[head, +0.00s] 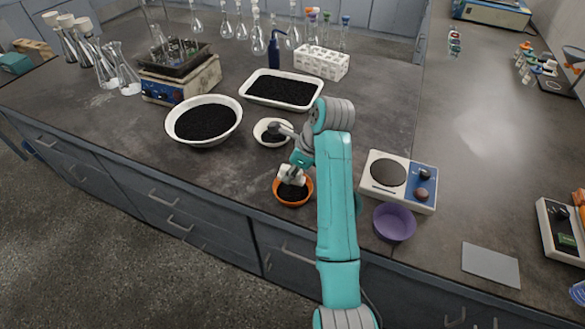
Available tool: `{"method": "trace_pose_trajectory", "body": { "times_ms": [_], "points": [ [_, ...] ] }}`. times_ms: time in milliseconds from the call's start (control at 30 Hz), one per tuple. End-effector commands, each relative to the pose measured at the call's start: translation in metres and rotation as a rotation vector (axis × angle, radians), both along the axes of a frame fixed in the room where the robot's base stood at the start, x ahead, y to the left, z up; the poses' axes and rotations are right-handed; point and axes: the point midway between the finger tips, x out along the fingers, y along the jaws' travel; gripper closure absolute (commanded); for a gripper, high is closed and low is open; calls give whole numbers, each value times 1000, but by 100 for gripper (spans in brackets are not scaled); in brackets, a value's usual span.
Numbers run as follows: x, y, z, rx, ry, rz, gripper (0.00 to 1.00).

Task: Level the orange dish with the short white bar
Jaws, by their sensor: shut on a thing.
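The orange dish (293,201) stands near the front edge of the bench and holds dark granules. My gripper (292,176) is over the far part of this dish, seen from above and partly behind my teal arm. It is shut on a small white piece, which I take to be the short white bar (290,181); its lower end is at or just above the granules, and I cannot tell if it touches them. The granule surface is partly hidden, so I cannot tell how level it is.
A small white bowl (260,140) with granules stands behind the orange dish. A large white bowl (238,117) and a white tray (318,88) hold granules too. A hotplate (412,194) and an empty purple bowl (394,223) stand to the right. Glass flasks crowd the back.

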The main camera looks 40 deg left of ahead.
Motion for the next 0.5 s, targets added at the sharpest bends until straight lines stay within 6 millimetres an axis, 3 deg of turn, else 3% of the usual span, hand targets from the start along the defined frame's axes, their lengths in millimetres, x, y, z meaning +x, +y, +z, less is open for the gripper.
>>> {"method": "trace_pose_trajectory", "body": {
  "times_ms": [500],
  "points": [
    [0,0,-35,-1,1,-1,100]
  ]
}}
